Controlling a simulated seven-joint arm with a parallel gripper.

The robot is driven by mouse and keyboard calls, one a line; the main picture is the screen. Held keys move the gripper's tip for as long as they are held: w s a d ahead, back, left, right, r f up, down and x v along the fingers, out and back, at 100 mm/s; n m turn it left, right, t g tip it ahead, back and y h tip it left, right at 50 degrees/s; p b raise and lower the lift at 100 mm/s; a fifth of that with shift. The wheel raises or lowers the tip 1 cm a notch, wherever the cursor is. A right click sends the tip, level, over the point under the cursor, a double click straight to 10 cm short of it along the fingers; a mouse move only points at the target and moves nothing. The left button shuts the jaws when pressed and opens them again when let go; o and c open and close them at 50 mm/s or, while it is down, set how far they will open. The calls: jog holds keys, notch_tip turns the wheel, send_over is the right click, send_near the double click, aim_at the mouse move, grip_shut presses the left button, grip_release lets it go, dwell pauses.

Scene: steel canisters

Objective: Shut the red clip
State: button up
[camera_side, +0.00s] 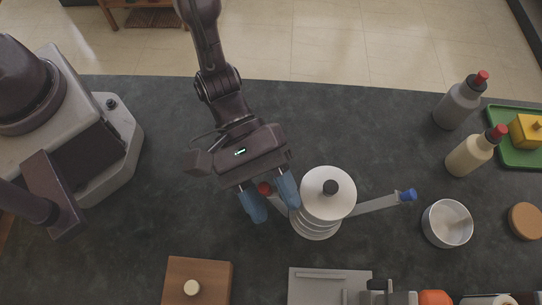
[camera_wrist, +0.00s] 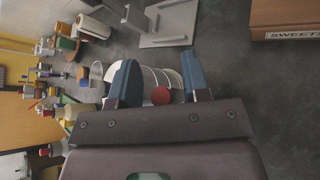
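The steel canister (camera_side: 318,228) stands on the dark worktop with a white lid (camera_side: 328,205) and a black knob on top. One clip sticks out to the right and ends in a blue tip (camera_side: 407,195). The red clip (camera_side: 265,188) sticks out to the left, its arm mostly hidden by my gripper. My gripper (camera_side: 275,212) is open, with its blue fingers either side of the red tip. In the wrist view the red tip (camera_wrist: 160,95) sits between the spread fingers (camera_wrist: 160,62), the ribbed canister behind it. I cannot tell whether either finger touches it.
A wooden box (camera_side: 215,275) and a grey metal plate (camera_side: 318,288) lie at the front. A white bowl (camera_side: 432,220), a grey bottle (camera_side: 455,105) and a cream bottle (camera_side: 468,155) stand to the right, near a green tray (camera_side: 510,158). The worktop behind the canister is clear.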

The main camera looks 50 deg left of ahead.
jog(key=v, duration=1.3)
jog(key=s+d+r+m+y, duration=0.4)
jog(key=d+m+y, duration=0.15)
jog(key=m, duration=0.55)
jog(key=s+d+r+m+y, duration=0.35)
jog(key=m+y, duration=0.25)
jog(key=m, duration=0.4)
jog(key=w+r+m+t+y, duration=0.1)
jog(key=w+t, duration=0.2)
jog(key=w, duration=0.2)
jog(key=f, duration=1.2)
jog(key=shift+d+f, duration=0.1)
jog(key=shift+d, duration=0.3)
